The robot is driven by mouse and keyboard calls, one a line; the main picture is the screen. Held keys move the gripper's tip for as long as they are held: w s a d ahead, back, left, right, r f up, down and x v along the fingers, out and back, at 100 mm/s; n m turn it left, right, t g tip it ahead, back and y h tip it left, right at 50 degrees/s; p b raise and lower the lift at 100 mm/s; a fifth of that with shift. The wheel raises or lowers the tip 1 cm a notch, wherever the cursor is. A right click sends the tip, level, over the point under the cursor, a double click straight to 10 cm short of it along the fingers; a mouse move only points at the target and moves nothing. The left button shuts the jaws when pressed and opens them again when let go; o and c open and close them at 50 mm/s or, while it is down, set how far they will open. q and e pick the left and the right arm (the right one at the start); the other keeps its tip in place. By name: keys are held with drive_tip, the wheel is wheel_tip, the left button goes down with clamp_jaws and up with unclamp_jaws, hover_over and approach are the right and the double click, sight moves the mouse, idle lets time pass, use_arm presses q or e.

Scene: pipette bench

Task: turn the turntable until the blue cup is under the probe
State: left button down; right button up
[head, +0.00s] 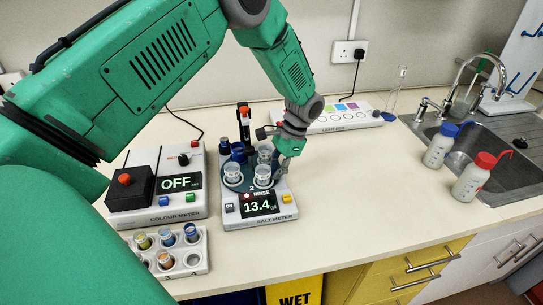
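The round dark turntable (247,186) sits on the white salt meter (262,219), whose display reads 13.4. Several cups stand on it. The blue cup (238,154) is at the back left, and clear cups (232,175) are at the front and right. The dark upright probe (245,128) with an orange-red top stands at the back, close to the blue cup in the picture; I cannot tell whether the cup is directly below its tip. My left gripper (272,152) is at the turntable's right rim, its fingers apart; contact is unclear. My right gripper is not in view.
A colour meter (155,215) reading OFF stands left of the salt meter. A rack (192,266) of small vials is in front of it. A light box (325,120) lies behind. Blue-capped (439,148) and red-capped (472,178) bottles stand by the sink. The counter's right middle is clear.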

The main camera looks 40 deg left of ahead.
use_arm(q)
drive_tip(key=shift+s+d+m, duration=0.3)
drive_tip(key=shift+d+m, duration=0.05)
drive_tip(key=shift+m, duration=0.05)
drive_tip(key=shift+s+a+m+y+p, duration=0.3)
drive_tip(key=shift+s+m+p, duration=0.15)
drive_tip(key=shift+m+p, duration=0.15)
drive_tip(key=shift+s+d+m, duration=0.15)
drive_tip(key=shift+m, duration=0.15)
drive_tip(key=shift+s+d+t, duration=0.1)
drive_tip(key=shift+t, duration=0.2)
drive_tip(key=shift+s+m, duration=0.1)
drive_tip(key=shift+m, duration=0.2)
drive_tip(key=shift+p, duration=0.3)
